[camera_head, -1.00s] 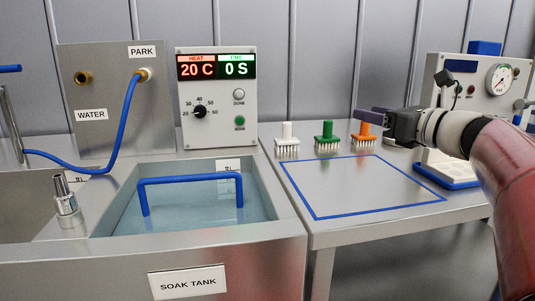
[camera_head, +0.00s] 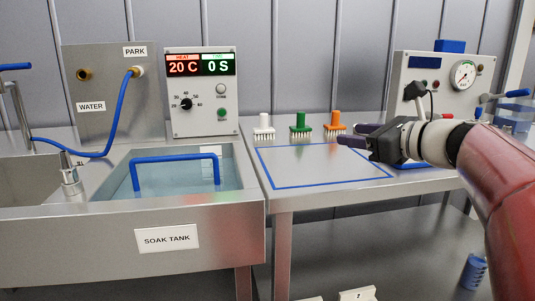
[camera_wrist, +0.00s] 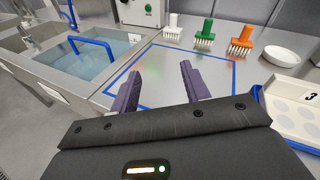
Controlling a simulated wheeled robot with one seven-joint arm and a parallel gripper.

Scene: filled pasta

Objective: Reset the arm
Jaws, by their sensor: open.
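My gripper (camera_head: 354,134) is open and empty. It is above the steel bench, over the right part of the blue-outlined square. In the wrist view its two purple fingers (camera_wrist: 157,82) stand apart with bare bench between them. My arm comes in from the right in the head view.
White (camera_head: 263,127), green (camera_head: 300,125) and orange (camera_head: 334,123) brushes stand behind the blue outline (camera_head: 277,187). A soak tank (camera_head: 190,200) with a blue handle (camera_head: 175,159) is at left. A white bowl (camera_wrist: 286,54) and a numbered tray (camera_wrist: 296,108) lie at right. The outlined area is clear.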

